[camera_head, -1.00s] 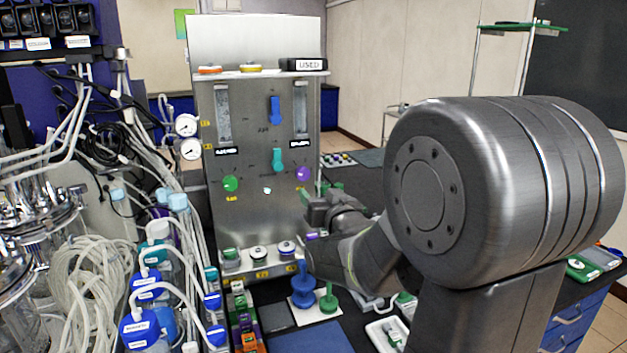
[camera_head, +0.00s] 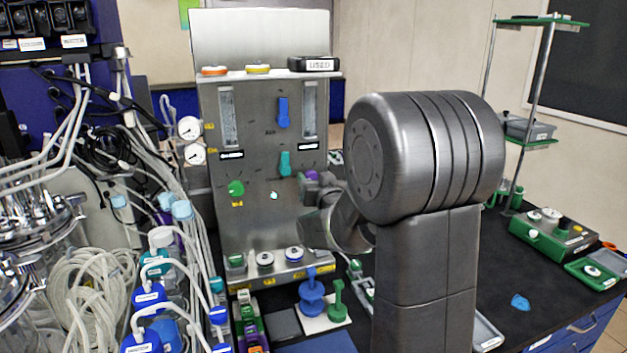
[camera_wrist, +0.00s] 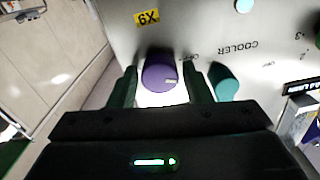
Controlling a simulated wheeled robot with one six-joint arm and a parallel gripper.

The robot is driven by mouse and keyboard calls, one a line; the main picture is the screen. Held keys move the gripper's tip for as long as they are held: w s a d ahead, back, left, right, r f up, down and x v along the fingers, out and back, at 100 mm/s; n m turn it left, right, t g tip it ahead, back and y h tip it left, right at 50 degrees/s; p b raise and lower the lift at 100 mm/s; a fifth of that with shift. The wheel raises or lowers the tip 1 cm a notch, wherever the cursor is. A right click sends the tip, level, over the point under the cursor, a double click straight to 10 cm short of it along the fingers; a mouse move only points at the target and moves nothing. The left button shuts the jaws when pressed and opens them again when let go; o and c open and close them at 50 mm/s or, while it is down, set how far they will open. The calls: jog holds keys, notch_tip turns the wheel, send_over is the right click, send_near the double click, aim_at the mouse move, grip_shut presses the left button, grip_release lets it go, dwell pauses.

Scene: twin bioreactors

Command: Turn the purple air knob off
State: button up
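The purple knob (camera_head: 311,176) is on the steel panel (camera_head: 262,215), partly hidden by my arm in the head view. In the wrist view the purple knob (camera_wrist: 160,74) has a pale pointer mark on its right side. My gripper (camera_wrist: 162,88) is open, with one dark green finger on each side of the knob. Small gaps show between the knob and both fingers, so it is not clamped. In the head view my gripper (camera_head: 326,182) is at the panel's right side, beside the knob.
A teal knob (camera_wrist: 224,82) near the "COOLER" label sits close to the right finger in the wrist view. The head view shows a blue knob (camera_head: 283,112), a green knob (camera_head: 236,188) and tubing (camera_head: 75,260) at left. A black bench (camera_head: 500,300) lies at right.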

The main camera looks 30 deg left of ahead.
jog(key=c, duration=0.6)
jog(key=n+b, duration=0.4)
jog(key=b, duration=0.3)
jog(key=shift+c, duration=0.2)
jog(key=o, duration=1)
jog(key=shift+s+d, duration=0.1)
jog(key=b+v, duration=0.2)
jog(key=v, duration=1.1)
jog(key=shift+d, duration=0.25)
jog(key=shift+s, duration=0.1)
